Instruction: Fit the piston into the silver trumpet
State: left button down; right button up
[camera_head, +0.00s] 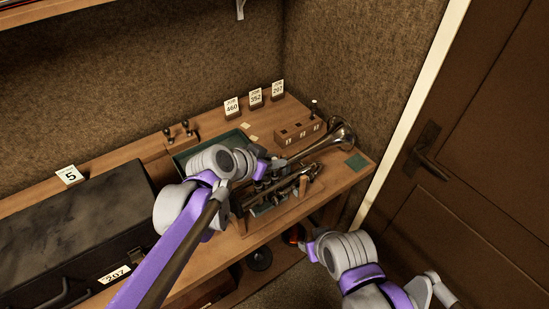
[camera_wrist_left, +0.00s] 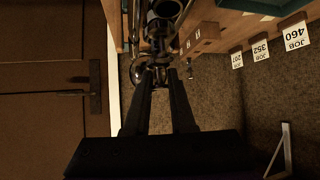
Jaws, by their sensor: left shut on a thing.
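The silver trumpet (camera_head: 325,145) lies on the bench with its bell toward the back right. Its valve part is partly hidden behind my left gripper (camera_head: 277,166). In the left wrist view, the fingers of my left gripper (camera_wrist_left: 160,78) are shut on a small metal part, which I take to be the piston (camera_wrist_left: 155,66); it is dark and hard to make out. Trumpet tubing (camera_wrist_left: 165,10) shows just beyond the fingertips. I cannot tell whether the piston touches the trumpet. My right gripper (camera_head: 312,247) is low, in front of the bench, and its jaws are unclear.
A wooden block (camera_head: 300,133) with numbered slots stands behind the trumpet, a small upright piece at its right end. Job cards (camera_head: 255,97) line the back. A dark case (camera_head: 75,225) fills the left side. A green pad (camera_head: 357,162) lies at the right edge, near the door (camera_head: 480,140).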

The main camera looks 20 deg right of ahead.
pick_arm(q)
jog(key=shift+f+b, duration=0.3)
jog(key=shift+f, duration=0.4)
jog(key=c, duration=0.7)
grip_release()
jog(key=shift+r, duration=0.1)
jog(key=v, duration=1.1)
jog(key=shift+p, duration=0.35)
